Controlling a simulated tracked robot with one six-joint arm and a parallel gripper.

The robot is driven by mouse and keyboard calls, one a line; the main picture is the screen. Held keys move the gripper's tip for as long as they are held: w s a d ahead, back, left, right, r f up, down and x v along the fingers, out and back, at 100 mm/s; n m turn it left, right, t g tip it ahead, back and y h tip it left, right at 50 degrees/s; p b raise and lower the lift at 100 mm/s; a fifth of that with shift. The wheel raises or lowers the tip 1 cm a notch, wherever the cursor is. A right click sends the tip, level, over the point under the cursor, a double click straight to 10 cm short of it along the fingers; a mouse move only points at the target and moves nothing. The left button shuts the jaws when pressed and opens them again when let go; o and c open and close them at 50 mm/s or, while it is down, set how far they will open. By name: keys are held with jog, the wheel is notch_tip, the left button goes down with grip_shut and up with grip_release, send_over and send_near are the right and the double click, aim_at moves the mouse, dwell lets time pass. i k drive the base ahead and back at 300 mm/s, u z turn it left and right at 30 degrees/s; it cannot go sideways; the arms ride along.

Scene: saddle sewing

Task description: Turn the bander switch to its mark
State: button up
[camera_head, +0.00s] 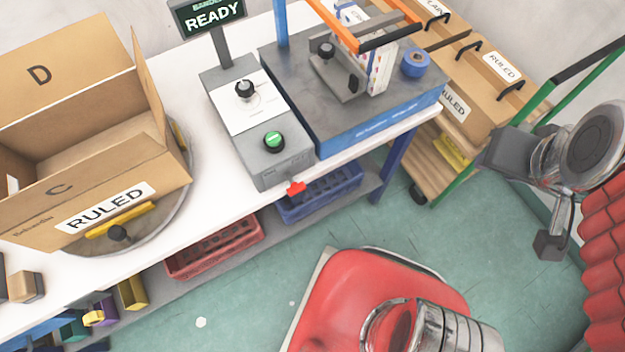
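The bander's grey control box (284,170) stands on the white bench. On its white plate (230,112) sits a black rotary switch (244,89) with a pale pointer line. Small print and a mark around the knob are too small to read, so I cannot tell which way it points against the mark. A green button (274,140) is on the same box. The end of my arm (500,152) seems to show at the right, well away from the switch. I cannot make out its fingers or anything held. Nothing touches the switch.
A sign (210,16) reading READY rises behind the box. The bander (350,132), with an orange arch, stands to its right. An open carton (120,200) marked RULED sits left on a turntable. A red part (296,188) juts from the box's front. Labelled boxes (500,75) stand back right.

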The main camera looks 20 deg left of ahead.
aim_at(296, 188)
jog(key=z, duration=0.2)
jog(key=k, duration=2)
jog(key=u, duration=0.75)
jog(key=i, duration=1)
jog(key=u, duration=0.05)
